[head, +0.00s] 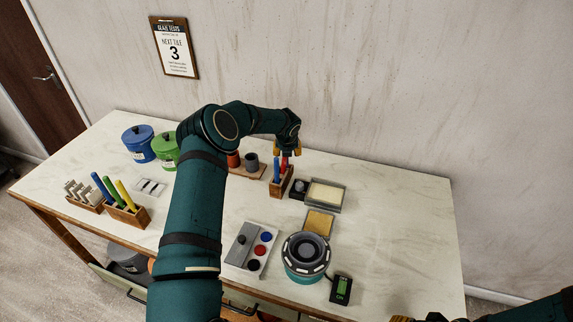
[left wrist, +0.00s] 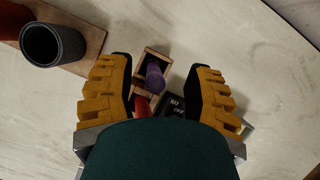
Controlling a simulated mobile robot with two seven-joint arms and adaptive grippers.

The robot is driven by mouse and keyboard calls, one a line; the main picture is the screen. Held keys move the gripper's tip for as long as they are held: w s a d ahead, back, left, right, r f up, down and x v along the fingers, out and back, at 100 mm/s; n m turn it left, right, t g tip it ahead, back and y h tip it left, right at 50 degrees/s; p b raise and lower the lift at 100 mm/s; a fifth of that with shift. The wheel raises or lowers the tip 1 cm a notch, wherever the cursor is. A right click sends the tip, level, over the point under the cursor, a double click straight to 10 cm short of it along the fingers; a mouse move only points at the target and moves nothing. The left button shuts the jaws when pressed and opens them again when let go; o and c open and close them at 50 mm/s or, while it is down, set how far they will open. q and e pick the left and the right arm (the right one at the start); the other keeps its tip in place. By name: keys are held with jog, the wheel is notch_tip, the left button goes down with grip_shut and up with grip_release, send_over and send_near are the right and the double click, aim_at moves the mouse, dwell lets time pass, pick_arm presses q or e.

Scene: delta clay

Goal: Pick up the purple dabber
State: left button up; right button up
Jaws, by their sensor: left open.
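The purple dabber (left wrist: 155,77) stands in a wooden holder (left wrist: 142,67) in the left wrist view, seen from above. A red dabber (left wrist: 141,105) stands close to it, partly hidden by my gripper. In the head view the holder (head: 280,187) shows a blue dabber (head: 277,170) and a red one, but I cannot make out the purple one there. My left gripper (left wrist: 159,92) is open above the holder, its yellow fingers on either side of the purple dabber and not closed on it; it also shows in the head view (head: 287,151). My right gripper (head: 420,318) is cut off at the bottom edge.
A dark labelled box (head: 298,188) and a shallow tray (head: 325,195) stand right of the holder. A grey cup (head: 252,162) sits on a wooden board to its left. A teal round device (head: 306,262) stands nearer the front. The table's right side is clear.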

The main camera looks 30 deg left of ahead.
pick_arm(q)
jog(key=shift+s+a+f+g, duration=0.15)
jog(key=shift+s+f, duration=0.2)
jog(key=shift+f, duration=0.25)
jog(key=shift+s+f+g, duration=0.15)
jog(key=shift+s+f, duration=0.15)
jog(key=shift+f, duration=0.25)
grip_shut()
jog(key=r, duration=0.7)
jog(key=w+r, duration=0.1)
jog(key=r, duration=0.2)
jog(key=shift+r, duration=0.15)
